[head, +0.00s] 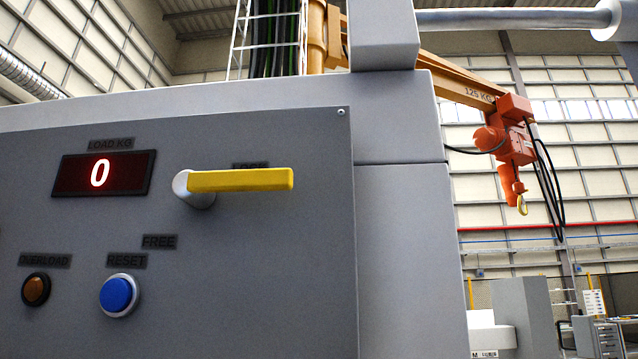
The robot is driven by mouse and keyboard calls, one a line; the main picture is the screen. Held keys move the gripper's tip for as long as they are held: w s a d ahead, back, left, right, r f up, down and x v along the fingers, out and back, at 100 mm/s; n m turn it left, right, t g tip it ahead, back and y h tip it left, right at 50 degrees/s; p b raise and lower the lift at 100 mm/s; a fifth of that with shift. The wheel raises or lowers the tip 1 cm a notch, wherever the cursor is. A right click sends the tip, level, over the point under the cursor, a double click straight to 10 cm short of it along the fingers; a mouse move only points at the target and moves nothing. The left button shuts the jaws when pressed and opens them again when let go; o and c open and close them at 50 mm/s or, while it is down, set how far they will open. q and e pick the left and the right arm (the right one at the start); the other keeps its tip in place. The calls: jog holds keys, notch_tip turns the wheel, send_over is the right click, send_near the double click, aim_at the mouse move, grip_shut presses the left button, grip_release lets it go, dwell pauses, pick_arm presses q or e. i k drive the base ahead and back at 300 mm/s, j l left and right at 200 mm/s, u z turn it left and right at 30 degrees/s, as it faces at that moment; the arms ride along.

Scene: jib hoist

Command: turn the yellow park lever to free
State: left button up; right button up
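The yellow park lever (240,180) is on the grey control panel (270,280) in the head view. It lies nearly horizontal and extends right from a round grey hub (194,189). Its handle partly covers the LOCK label (250,166) just above it. The FREE label (159,241) is below and a little left of the hub. Neither of my grippers is in view.
A red display (103,173) reads 0 under LOAD KG. A blue RESET button (118,295) and an amber OVERLOAD lamp (36,289) sit low on the panel. An orange hoist (508,140) with a hook (522,204) hangs from the jib at right.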

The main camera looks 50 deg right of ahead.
aim_at(198, 189)
jog(key=z, duration=0.95)
